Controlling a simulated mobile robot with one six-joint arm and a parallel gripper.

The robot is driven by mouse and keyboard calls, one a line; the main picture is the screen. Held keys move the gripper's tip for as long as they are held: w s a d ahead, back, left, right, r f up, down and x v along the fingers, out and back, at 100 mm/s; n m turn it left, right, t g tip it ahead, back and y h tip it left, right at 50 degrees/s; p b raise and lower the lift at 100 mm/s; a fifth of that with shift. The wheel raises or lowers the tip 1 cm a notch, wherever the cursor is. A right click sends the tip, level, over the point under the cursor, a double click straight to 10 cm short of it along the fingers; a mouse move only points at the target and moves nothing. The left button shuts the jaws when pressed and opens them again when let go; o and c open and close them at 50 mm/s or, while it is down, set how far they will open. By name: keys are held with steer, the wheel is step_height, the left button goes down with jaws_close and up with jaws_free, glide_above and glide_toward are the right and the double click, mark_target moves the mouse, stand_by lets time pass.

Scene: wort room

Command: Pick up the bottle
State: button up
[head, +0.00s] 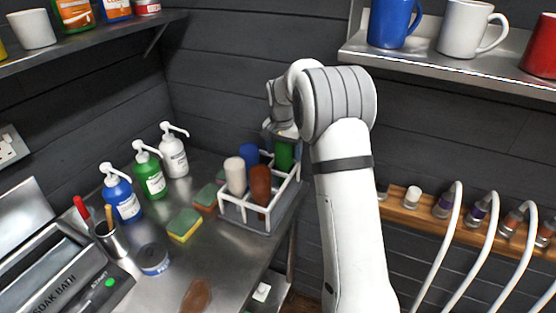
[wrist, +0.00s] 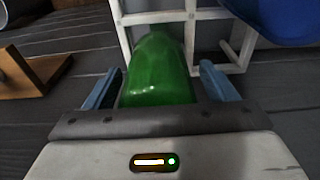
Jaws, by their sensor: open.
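A green bottle (head: 284,154) stands in the back right part of a white rack (head: 245,208) on the metal counter. In the wrist view the green bottle (wrist: 160,72) lies between the two blue fingers of my gripper (wrist: 163,82). The fingers are apart, with a small gap showing on the right side of the bottle. In the head view my arm reaches down over the rack, and my wrist hides the bottle's upper part. Three pump bottles, blue (head: 121,195), green (head: 149,172) and white (head: 174,153), stand left of the rack.
The rack also holds a white (head: 235,176), a blue (head: 249,154) and a brown item (head: 260,184), close to the green bottle. Sponges (head: 185,224) lie beside the rack. A shelf with mugs (head: 465,28) is at upper right. White hoses (head: 486,252) hang at right.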

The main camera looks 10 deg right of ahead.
steer(key=c, duration=1.2)
steer(key=shift+r, duration=0.1)
